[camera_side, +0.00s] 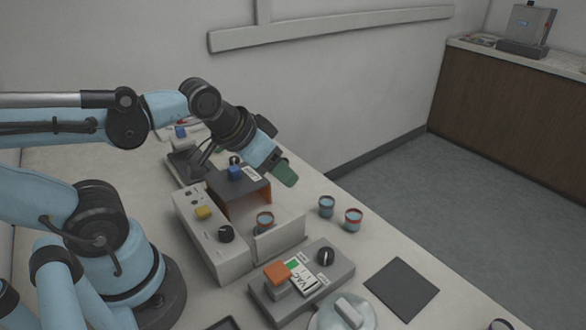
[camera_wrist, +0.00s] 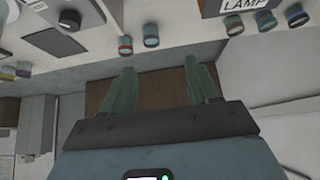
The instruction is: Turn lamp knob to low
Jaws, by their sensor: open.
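My gripper (camera_side: 284,173) has green fingers and hangs over the right edge of the dark-topped box (camera_side: 262,190) in the side view. In the wrist view, the fingers of my gripper (camera_wrist: 159,72) are spread apart with nothing between them. A white label (camera_side: 250,174) lies on the box top beside a blue block. In the wrist view a label reading LAMP (camera_wrist: 245,4) is at the top edge, cut off by the frame. A dark round knob (camera_side: 235,159) shows behind the blue block; I cannot tell whether it is the lamp knob, nor its setting.
A VAC box (camera_side: 302,284) has an orange block and black knob. Two small cups (camera_side: 326,206) (camera_side: 353,219) stand right. A dark mat (camera_side: 401,289) lies near the bench edge.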

